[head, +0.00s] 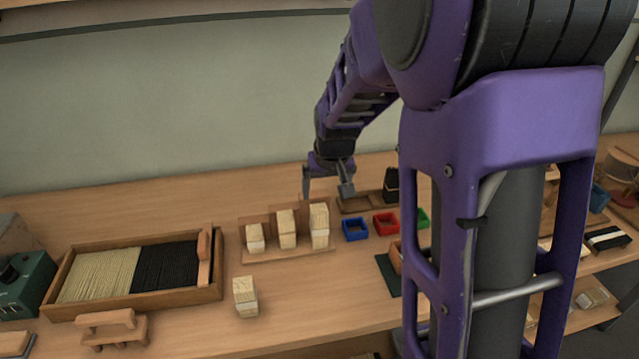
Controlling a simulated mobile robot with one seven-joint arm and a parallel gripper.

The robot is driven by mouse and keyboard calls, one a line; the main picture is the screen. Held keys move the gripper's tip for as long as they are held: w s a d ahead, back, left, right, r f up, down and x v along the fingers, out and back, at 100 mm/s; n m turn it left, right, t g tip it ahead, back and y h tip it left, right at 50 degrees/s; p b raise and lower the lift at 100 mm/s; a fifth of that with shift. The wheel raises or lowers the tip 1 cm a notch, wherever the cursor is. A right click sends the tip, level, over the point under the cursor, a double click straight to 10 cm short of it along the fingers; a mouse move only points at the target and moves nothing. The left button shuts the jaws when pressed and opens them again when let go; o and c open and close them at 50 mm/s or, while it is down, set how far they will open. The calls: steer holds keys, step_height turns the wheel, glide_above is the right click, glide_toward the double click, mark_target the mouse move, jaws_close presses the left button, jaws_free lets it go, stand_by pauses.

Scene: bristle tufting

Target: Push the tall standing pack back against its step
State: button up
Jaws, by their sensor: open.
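A wooden stand (285,252) holds three pale bristle packs in a row, with low wooden backs behind them. The tallest pack (320,228) stands upright at the right end. The middle pack (287,229) and the shorter left pack (255,238) stand beside it. Whether the tall pack touches its step cannot be told from this view. My gripper (327,192) is open and empty, fingers pointing down. It shows just above and behind the tall pack in the picture, apart from it.
A loose pale pack (245,297) stands in front of the stand. Blue (355,229) and red (385,223) bins sit to its right, with a black pack (391,186) behind. A bristle tray (135,308) lies left. The bench behind the stand is mostly clear.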

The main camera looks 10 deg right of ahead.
mark_target(319, 223)
steer(key=shift+s+f, duration=0.2)
steer(key=shift+s, duration=0.05)
steer(key=b+x, duration=0.1)
steer(key=x, duration=1.6)
steer(key=shift+w+f, duration=0.1)
steer(key=shift+f, duration=0.1)
steer(key=shift+c, duration=0.3)
jaws_close()
